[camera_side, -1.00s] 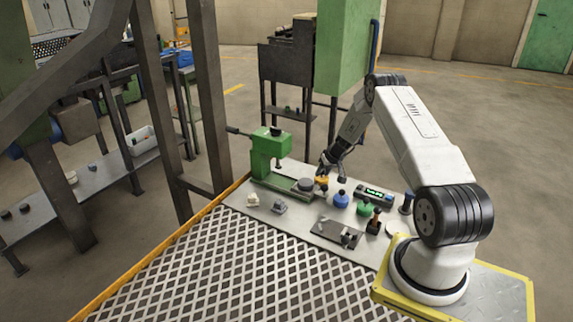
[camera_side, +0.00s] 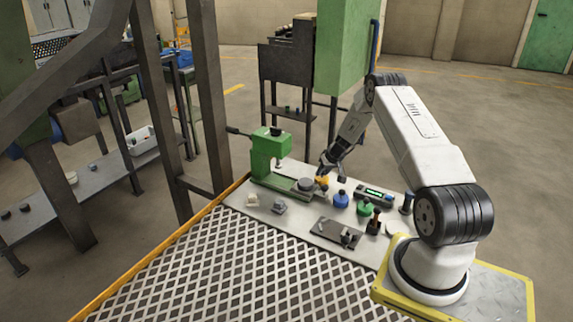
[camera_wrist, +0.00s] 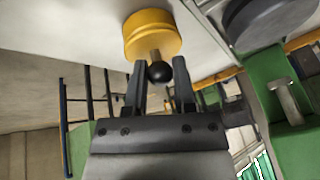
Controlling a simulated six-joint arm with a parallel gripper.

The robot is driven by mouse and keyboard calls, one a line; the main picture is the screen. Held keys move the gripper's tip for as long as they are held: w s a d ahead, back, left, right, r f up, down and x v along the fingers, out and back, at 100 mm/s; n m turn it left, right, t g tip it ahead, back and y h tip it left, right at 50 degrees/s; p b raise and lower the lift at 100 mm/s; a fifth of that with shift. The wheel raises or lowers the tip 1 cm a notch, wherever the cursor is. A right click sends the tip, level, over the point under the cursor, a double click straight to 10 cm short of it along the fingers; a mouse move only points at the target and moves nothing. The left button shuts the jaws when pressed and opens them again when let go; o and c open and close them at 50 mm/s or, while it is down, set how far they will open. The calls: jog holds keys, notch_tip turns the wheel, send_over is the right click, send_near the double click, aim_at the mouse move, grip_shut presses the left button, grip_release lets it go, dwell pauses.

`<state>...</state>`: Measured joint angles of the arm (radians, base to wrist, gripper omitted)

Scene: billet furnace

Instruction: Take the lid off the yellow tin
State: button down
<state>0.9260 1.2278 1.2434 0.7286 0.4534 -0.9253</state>
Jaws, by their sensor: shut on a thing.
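The yellow tin (camera_side: 322,183) stands on the bench beside the grey disc, small and partly covered by my gripper in the side view. In the wrist view the yellow round body (camera_wrist: 152,36) carries a thin brass-coloured stem with a black ball knob (camera_wrist: 159,72). My gripper (camera_wrist: 159,76) has its two dark fingers on either side of this knob, shut on it. In the side view my gripper (camera_side: 325,172) is right at the yellow tin. I cannot tell whether the lid sits on the tin or is apart from it.
A green press (camera_side: 268,155) and a grey disc (camera_side: 305,184) stand close on the left. A blue container (camera_side: 341,200), a green container (camera_side: 365,209) and a box with a lit display (camera_side: 374,193) stand to the right. A dark plate (camera_side: 332,230) lies in front.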

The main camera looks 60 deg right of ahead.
jog(key=shift+r, duration=0.1)
jog(key=shift+r, duration=0.9)
jog(key=s+a+r, duration=0.9)
jog(key=s+r, duration=0.1)
jog(key=r, duration=0.1)
jog(key=shift+s, duration=0.25)
jog(key=shift+a, duration=0.1)
